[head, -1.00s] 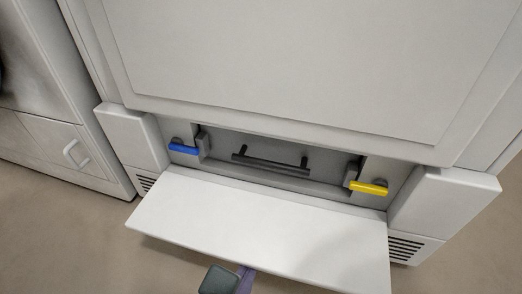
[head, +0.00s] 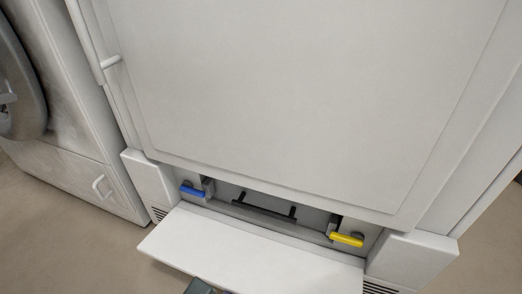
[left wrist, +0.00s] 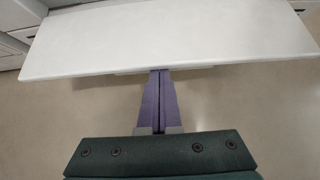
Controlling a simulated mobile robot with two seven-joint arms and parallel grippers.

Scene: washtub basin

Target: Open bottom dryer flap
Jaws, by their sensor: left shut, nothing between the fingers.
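The bottom dryer flap (head: 250,255) is a white panel. It is folded down and sticks out from the dryer base. Behind it the recess shows a black handle (head: 263,212), a blue lever (head: 192,191) at left and a yellow lever (head: 346,240) at right. My left gripper (left wrist: 158,75) is shut and empty, its purple fingers together at the near edge of the flap (left wrist: 170,38) in the left wrist view. Whether the tips touch the flap I cannot tell. In the head view only a dark part of my left gripper shows at the bottom edge. My right gripper is in no view.
The dryer's large white door (head: 300,100) stands shut above the recess. Another machine with a round door (head: 20,85) and a small lower hatch (head: 80,180) stands at left. The beige floor (head: 90,240) in front is clear.

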